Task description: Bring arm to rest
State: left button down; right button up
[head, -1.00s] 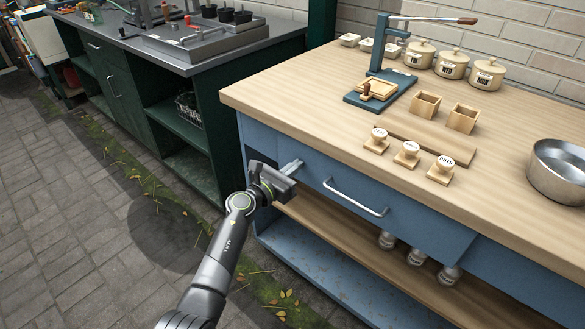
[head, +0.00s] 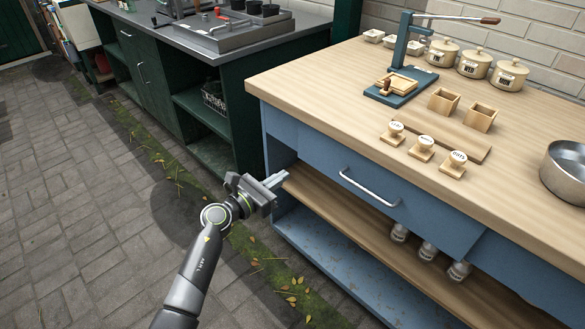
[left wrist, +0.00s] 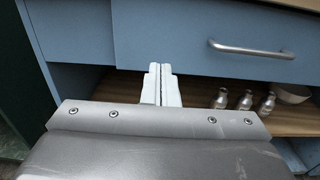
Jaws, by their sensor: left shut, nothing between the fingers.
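My left gripper (head: 276,180) is shut and empty, with its two pale fingers side by side. It is in front of the left end of the blue workbench, near the open shelf below the drawer. In the left wrist view the fingers (left wrist: 161,85) point toward the wooden shelf, just under the blue front. A narrow gap shows between my left gripper and the bench in the head view. My right gripper is in neither view.
The blue drawer (head: 400,205) has a metal handle (head: 369,190). Several bottles (head: 428,251) stand on the wooden shelf. The wooden top holds a press (head: 402,85), stamps (head: 421,148), jars (head: 475,62) and a metal bowl (head: 566,173). Open paving (head: 80,200) lies to the left.

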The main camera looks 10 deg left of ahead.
pick_arm(q)
jog(key=shift+s+a+f, duration=0.2)
jog(key=shift+s+a, duration=0.25)
jog(key=shift+s, duration=0.05)
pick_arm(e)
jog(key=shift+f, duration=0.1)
